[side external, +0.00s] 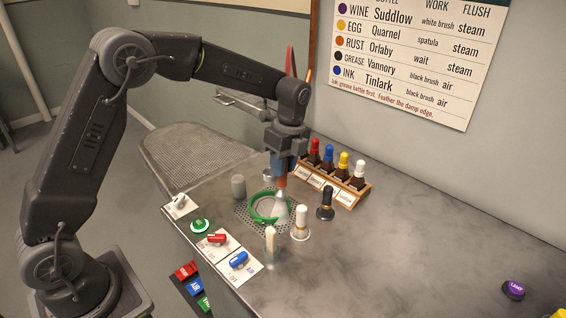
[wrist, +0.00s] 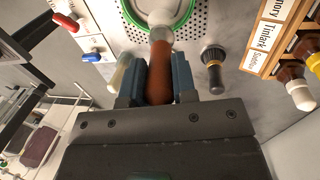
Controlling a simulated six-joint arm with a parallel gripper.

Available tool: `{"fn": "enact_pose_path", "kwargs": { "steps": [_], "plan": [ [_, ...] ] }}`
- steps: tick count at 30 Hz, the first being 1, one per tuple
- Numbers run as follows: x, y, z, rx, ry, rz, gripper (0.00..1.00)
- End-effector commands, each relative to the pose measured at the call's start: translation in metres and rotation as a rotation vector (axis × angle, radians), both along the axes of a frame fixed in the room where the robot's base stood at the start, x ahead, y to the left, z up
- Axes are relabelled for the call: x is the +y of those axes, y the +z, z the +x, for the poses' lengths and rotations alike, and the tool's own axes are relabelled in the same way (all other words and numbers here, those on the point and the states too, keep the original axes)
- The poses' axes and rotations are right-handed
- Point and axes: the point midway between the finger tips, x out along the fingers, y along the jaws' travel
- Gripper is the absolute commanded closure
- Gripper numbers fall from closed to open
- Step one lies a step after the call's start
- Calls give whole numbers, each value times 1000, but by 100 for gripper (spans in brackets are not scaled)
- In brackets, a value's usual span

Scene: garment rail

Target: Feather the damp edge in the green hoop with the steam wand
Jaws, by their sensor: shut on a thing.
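My gripper (side external: 279,172) is shut on the steam wand, a reddish-brown body (wrist: 161,75) between the blue fingers in the wrist view. The wand points down, and a pale, translucent cone (side external: 281,207) spreads below its tip; it looks like steam. The green hoop (side external: 256,217) lies on a perforated plate under the wand. It also shows at the top of the wrist view (wrist: 131,18), partly cut off. The cone covers the hoop's right part in the side view. I cannot make out the damp edge.
A white brush (side external: 300,225), a black brush (side external: 325,203) and a glass holder (side external: 271,244) stand close by the hoop. A bottle rack (side external: 345,196) stands behind. Red (side external: 217,238) and blue (side external: 238,260) levers lie in front. The right side of the counter is mostly clear.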

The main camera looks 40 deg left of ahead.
Motion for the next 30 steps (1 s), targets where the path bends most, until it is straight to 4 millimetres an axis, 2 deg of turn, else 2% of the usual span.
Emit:
{"fn": "enact_pose_path", "kwargs": {
  "steps": [11, 30],
  "plan": [
    [0, 0, 1, 0, 0, 0, 100],
    [8, 0, 24, 0, 0, 0, 100]
  ]
}}
